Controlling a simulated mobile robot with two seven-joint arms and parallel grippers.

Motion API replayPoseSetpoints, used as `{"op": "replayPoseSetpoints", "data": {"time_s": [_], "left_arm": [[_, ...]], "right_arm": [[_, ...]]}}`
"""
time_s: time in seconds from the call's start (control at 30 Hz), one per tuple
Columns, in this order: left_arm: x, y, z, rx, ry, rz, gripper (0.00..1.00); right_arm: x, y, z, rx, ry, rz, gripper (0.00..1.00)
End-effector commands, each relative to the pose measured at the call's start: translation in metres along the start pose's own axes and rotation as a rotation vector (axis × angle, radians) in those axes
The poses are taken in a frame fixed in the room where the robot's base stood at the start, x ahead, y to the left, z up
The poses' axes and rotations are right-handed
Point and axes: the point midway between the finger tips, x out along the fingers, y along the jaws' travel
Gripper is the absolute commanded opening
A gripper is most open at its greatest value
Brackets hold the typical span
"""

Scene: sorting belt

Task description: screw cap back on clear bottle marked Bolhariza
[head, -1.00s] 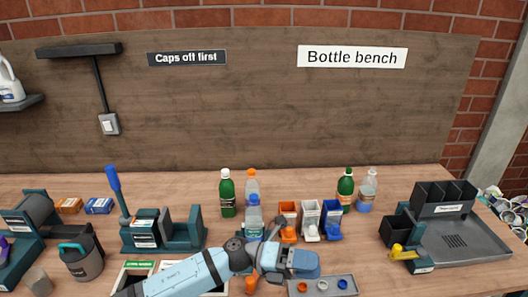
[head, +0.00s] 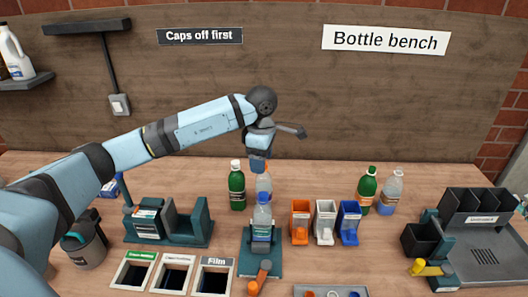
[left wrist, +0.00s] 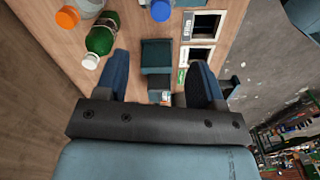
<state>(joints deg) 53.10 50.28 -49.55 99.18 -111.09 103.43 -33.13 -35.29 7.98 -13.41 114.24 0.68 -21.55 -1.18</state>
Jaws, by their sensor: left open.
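A clear bottle with a blue top (head: 262,214) stands upright in a teal holder (head: 262,264) at the middle of the bench. Its blue top also shows in the left wrist view (left wrist: 160,11). Behind it stands a clear bottle with an orange cap (head: 264,180). Another clear bottle with a blue lower part (head: 391,191) stands at the right; I cannot tell if it is capped. No bottle name is readable. Loose caps (head: 332,294) lie in a grey tray, cut off below. My left gripper (head: 258,165) is open and empty, above and behind the held bottle. My right gripper is out of view.
Green bottles (head: 237,188) (head: 368,185) stand nearby. Orange, white and blue bins (head: 325,222) are right of the holder. Lidless bench openings (head: 213,277), a teal station (head: 168,225) and a dark rack with tray (head: 473,235) surround the area. An orange lever (head: 259,278) sticks out in front.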

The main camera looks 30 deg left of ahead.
Motion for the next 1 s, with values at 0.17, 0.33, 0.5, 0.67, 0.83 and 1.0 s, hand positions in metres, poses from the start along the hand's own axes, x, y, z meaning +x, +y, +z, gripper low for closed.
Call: {"op": "replayPoseSetpoints", "data": {"time_s": [0.17, 0.33, 0.5, 0.67, 0.83, 1.0], "left_arm": [[0.034, -0.001, 0.001, 0.0, -0.001, -0.005, 0.62], [0.067, -0.002, 0.001, -0.001, -0.002, -0.005, 0.62], [0.096, -0.001, 0.001, 0.001, -0.003, -0.003, 0.62], [0.113, -0.001, 0.001, 0.0, -0.004, -0.002, 0.62], [0.12, -0.001, 0.001, 0.0, -0.003, -0.001, 0.62], [0.12, -0.001, 0.001, 0.0, -0.004, 0.0, 0.62]], "right_arm": [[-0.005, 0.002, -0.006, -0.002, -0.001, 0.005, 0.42], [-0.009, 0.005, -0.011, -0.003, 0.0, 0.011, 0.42], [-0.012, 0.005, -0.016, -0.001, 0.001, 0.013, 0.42], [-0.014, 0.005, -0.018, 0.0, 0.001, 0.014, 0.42], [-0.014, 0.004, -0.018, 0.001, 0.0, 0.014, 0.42], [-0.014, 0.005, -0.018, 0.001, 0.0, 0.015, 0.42]]}}
